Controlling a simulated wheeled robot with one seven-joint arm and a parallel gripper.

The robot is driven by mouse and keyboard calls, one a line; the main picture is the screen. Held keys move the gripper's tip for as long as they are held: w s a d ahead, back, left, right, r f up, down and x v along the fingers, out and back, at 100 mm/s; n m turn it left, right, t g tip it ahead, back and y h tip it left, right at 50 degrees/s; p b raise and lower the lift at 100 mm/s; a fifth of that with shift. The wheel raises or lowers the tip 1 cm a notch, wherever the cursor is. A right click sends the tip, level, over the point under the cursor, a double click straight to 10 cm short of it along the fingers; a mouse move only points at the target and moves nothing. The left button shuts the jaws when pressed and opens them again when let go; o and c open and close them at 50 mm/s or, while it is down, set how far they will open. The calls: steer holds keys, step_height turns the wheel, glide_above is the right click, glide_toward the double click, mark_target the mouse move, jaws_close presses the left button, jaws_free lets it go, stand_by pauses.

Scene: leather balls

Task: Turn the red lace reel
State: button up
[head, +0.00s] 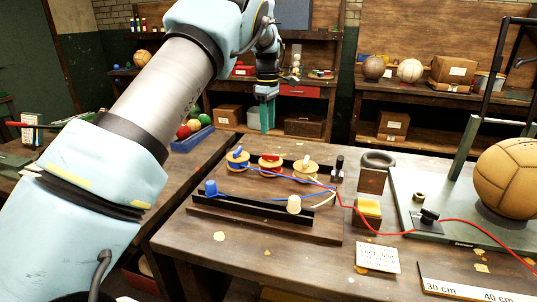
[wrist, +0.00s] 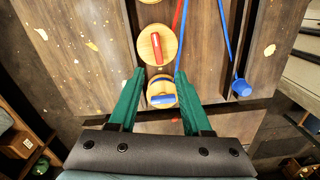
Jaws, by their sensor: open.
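The red lace reel (head: 270,163) is a round wooden disc with a red bar handle, in the middle of a row of three on a wooden board. It also shows in the wrist view (wrist: 157,46), just beyond my fingertips. The blue reel (head: 237,158) is left of it; in the wrist view the blue reel (wrist: 162,94) appears between my fingers, nearer the camera. The white reel (head: 305,169) is to the right. My gripper (head: 267,118) is open and empty, its green fingers (wrist: 159,74) apart, above and behind the reels in the head view.
A black rail with a blue peg (head: 211,188) and a cream peg (head: 294,204) stands in front of the reels. A leather ball (head: 507,178) sits at far right.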

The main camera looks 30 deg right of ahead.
mark_target(271, 163)
steer(key=f+n+p, duration=0.1)
steer(key=f, duration=0.2)
steer(key=f+n+p, duration=0.1)
steer(key=f, duration=0.2)
steer(key=f+n+p, duration=0.1)
steer(key=f, duration=0.3)
steer(key=shift+s+d+p, duration=0.3)
steer(key=shift+d+p, duration=0.05)
steer(key=shift+d, duration=0.05)
jaws_close()
stand_by(0.4)
